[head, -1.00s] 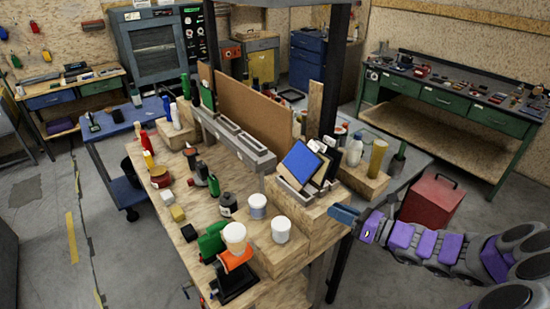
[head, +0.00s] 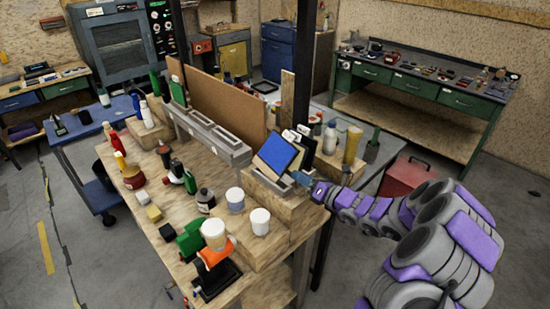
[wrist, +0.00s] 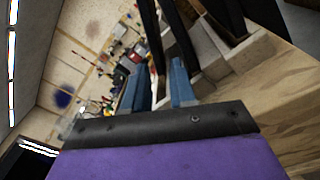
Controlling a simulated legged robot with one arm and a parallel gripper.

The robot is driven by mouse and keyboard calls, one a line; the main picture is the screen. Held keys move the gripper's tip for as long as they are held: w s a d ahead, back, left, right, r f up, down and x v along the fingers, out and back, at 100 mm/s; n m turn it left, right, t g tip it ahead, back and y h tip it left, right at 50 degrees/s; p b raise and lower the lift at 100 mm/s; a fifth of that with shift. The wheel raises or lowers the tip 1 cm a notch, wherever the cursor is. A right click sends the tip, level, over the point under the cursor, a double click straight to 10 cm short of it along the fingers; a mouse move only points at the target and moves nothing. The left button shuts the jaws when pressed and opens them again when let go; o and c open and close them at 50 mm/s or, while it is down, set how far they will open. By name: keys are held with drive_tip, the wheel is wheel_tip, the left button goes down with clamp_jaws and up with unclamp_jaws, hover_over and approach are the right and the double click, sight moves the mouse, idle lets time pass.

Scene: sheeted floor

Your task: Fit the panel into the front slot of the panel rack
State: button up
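The blue-faced panel (head: 277,152) leans tilted at the front of the panel rack (head: 262,184), on the wooden bench. Darker panels (head: 306,152) stand behind it. My gripper (head: 300,179) is at the right side of the rack, close to the blue panel's lower right edge. In the wrist view its two blue fingers (wrist: 156,88) stand apart, with no panel clearly held between them. Dark panel edges (wrist: 182,40) and the pale rack blocks (wrist: 215,50) show just beyond the fingertips. Whether a finger touches the panel or rack cannot be told, nor whether the panel's lower edge is in a slot.
White-lidded jars (head: 260,221) and an orange-and-black item (head: 214,262) stand in front of the rack. A white bottle (head: 330,138) and a tan cylinder (head: 352,145) stand behind it. A dark post (head: 305,60) rises behind the rack. A red box (head: 405,175) is on the right.

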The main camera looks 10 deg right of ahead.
sight(286, 170)
drive_tip(key=shift+b+x, duration=0.65)
drive_tip(key=shift+x, duration=2.75)
drive_tip(key=shift+s+r, duration=0.1)
drive_tip(key=shift+r, duration=0.15)
clamp_jaws()
